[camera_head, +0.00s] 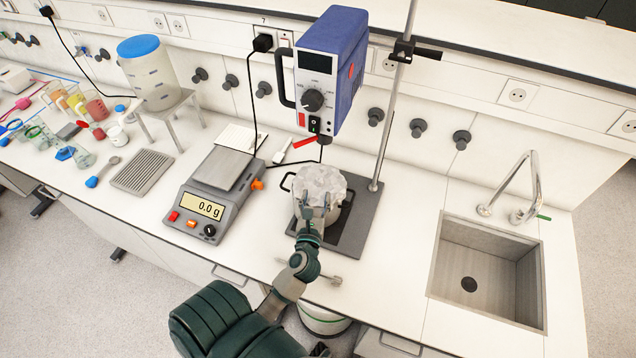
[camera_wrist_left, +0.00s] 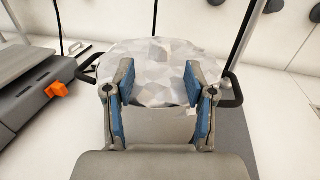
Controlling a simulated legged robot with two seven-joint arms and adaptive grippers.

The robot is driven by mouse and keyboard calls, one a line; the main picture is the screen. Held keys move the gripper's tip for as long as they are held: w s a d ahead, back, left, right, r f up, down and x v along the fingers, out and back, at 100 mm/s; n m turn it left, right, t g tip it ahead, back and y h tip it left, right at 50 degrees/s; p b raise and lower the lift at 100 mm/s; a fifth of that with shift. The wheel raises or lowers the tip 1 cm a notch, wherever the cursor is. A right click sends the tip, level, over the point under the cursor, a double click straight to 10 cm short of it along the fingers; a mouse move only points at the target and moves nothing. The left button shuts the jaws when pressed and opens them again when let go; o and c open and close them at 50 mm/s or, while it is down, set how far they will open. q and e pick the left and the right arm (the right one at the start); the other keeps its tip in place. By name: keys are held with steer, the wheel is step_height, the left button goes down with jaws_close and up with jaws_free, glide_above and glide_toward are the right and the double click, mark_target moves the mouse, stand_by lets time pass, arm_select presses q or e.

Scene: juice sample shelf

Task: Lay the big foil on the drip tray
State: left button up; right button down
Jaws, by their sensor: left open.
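The big foil (camera_head: 320,184), crumpled and silvery, lies over the mouth of a pot with dark side handles on the stirrer stand's base. In the left wrist view the foil (camera_wrist_left: 155,62) spreads wide ahead of the fingers. My left gripper (camera_head: 311,213) is at the near side of the pot; its open, blue-padded fingers (camera_wrist_left: 157,82) reach the foil's near edge. I cannot tell whether they touch it. The drip tray (camera_head: 143,171), a grey ridged plate, lies bare on the bench at the left. My right gripper is not in view.
A balance (camera_head: 213,199) reading 0.0 g stands between tray and pot. A blue stirrer motor (camera_head: 334,65) hangs above the pot beside a vertical rod (camera_head: 392,110). A sink (camera_head: 486,270) is at the right. Beakers and a raised tank (camera_head: 150,75) stand at the left.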

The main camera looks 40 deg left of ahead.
mark_target(318, 183)
arm_select(q)
steer(key=x, duration=0.2)
steer(key=p+x, duration=0.1)
steer(key=x, duration=0.1)
steer(key=shift+r, duration=0.25)
steer(key=shift+w+a+f, duration=0.15)
steer(key=shift+w+a, duration=0.2)
steer(key=shift+s, duration=0.1)
steer(key=c, duration=0.9)
steer(key=shift+c, duration=0.7)
steer(key=shift+d, duration=0.1)
jaws_close()
